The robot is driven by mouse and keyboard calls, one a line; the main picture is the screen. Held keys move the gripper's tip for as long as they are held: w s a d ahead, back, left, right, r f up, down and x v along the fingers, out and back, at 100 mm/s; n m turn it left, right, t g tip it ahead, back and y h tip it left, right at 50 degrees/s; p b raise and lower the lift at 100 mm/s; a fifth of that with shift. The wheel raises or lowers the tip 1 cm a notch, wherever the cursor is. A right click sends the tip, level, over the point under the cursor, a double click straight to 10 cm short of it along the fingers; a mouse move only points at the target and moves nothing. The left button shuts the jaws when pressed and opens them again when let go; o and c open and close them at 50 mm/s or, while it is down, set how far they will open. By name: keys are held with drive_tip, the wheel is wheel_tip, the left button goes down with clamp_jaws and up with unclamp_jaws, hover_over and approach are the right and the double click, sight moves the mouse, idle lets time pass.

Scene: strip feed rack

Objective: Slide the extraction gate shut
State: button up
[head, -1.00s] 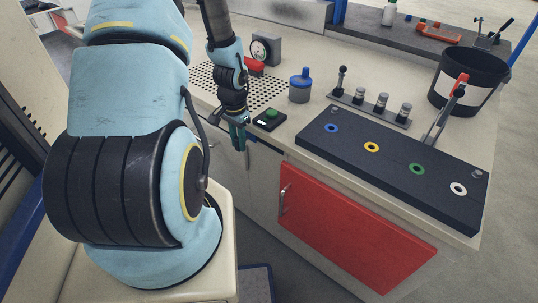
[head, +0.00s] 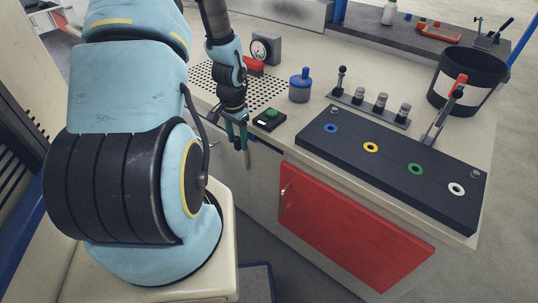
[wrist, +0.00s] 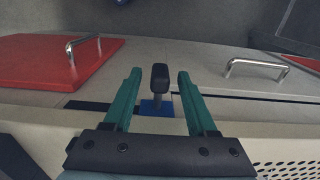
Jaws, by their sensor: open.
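The extraction gate appears to be the blue plate (wrist: 157,107) with an upright black handle (wrist: 159,76), seen in the wrist view at the front edge of the counter. A dark slot lies on both sides of the plate. My gripper (wrist: 159,86) is open, with one green finger on each side of the handle and a gap to both. In the head view my gripper (head: 238,143) points down at the counter's front edge, and the handle cannot be made out there. How far the gate stands open is not clear.
A black box with a green button (head: 269,119) sits right of my gripper on the counter. A red cabinet door (head: 352,215) is below the dark panel with coloured rings (head: 393,157). A blue-capped jar (head: 300,86) stands behind. The perforated plate (head: 262,92) is close by.

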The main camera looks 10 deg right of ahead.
drive_tip(key=shift+r+p, duration=2)
drive_tip(key=shift+r, duration=0.65)
